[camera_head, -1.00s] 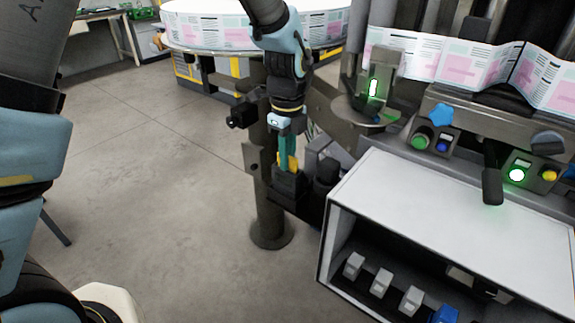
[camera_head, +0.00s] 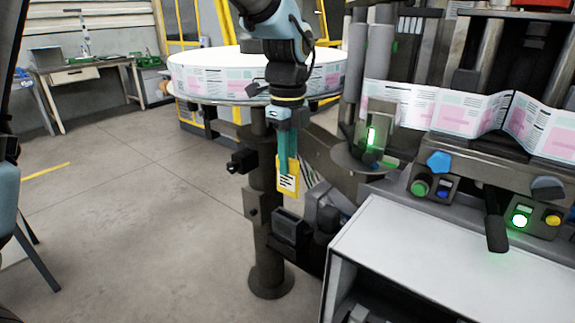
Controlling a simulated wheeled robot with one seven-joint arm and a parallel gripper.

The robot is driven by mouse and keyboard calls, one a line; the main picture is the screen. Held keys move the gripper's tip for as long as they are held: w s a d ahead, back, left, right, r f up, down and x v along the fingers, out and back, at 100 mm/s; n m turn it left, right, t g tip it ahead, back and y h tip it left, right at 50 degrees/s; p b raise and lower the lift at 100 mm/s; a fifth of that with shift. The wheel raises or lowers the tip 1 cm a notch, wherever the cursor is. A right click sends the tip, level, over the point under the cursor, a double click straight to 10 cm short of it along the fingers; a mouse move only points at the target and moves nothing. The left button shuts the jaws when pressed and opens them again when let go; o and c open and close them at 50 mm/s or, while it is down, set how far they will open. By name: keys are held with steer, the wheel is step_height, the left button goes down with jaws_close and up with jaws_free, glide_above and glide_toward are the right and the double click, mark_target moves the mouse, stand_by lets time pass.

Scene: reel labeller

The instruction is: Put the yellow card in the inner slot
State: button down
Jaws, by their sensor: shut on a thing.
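My gripper (camera_head: 287,166) points straight down, its teal fingers shut on the yellow card (camera_head: 288,187). The card is upright, with a yellow border and a white printed face. It hangs clear in the air above a black open-topped holder (camera_head: 290,230) fixed beside the dark post. A visible gap lies between the card's lower edge and the holder. A second dark part (camera_head: 327,220) sits just right of the holder. I cannot tell from this view which opening is the inner slot, and the inside of the holder is mostly hidden.
The dark post (camera_head: 268,262) stands on the floor under the holder. A light-topped cabinet (camera_head: 430,255) is at the lower right, below the machine's lit buttons (camera_head: 520,220). The large label reel (camera_head: 205,80) is behind my arm. Open floor (camera_head: 130,220) lies to the left.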

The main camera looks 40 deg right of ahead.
steer(key=shift+r+p, duration=2.25)
steer(key=shift+r, duration=0.5)
